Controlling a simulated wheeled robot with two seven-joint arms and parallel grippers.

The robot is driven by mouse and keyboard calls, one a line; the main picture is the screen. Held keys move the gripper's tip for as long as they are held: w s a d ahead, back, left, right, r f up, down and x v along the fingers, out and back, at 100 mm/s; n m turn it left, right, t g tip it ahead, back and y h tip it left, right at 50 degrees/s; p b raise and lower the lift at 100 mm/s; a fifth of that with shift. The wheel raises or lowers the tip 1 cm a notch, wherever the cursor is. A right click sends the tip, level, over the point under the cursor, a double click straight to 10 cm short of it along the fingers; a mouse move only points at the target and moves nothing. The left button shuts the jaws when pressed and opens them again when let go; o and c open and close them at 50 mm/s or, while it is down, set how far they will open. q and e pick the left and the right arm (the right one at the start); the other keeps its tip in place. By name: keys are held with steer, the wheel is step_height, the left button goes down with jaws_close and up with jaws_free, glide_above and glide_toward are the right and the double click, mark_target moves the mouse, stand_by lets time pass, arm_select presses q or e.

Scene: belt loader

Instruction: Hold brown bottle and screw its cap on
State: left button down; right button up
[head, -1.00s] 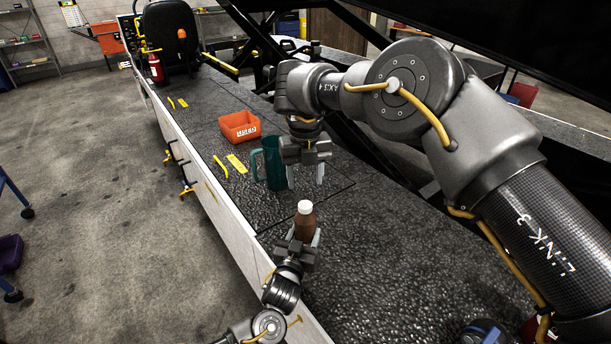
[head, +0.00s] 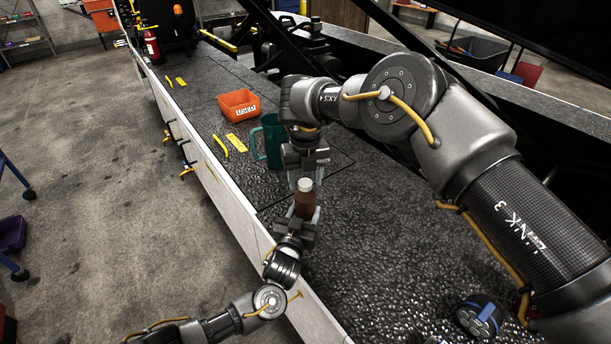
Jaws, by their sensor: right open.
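The brown bottle (head: 304,205) stands upright over the black belt near its left edge, with a white cap (head: 305,185) on its top. My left gripper (head: 304,216) comes from below and has its fingers on both sides of the bottle's lower body, shut on it. My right gripper (head: 306,182) points down from above, open, with its fingers on either side of the cap. I cannot tell whether the fingers touch the cap or how tightly the cap sits.
A teal mug (head: 272,142) stands just behind the grippers. An orange bin (head: 239,105), a yellow plate (head: 236,142) and a yellow tool (head: 220,146) lie farther back. A blue-and-black round object (head: 479,316) is at front right. The belt right of the bottle is clear.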

steer(key=shift+c, duration=0.3)
steer(key=c, duration=1)
steer(key=o, duration=1.2)
steer(key=shift+c, duration=0.2)
step_height(320, 180, up, 12)
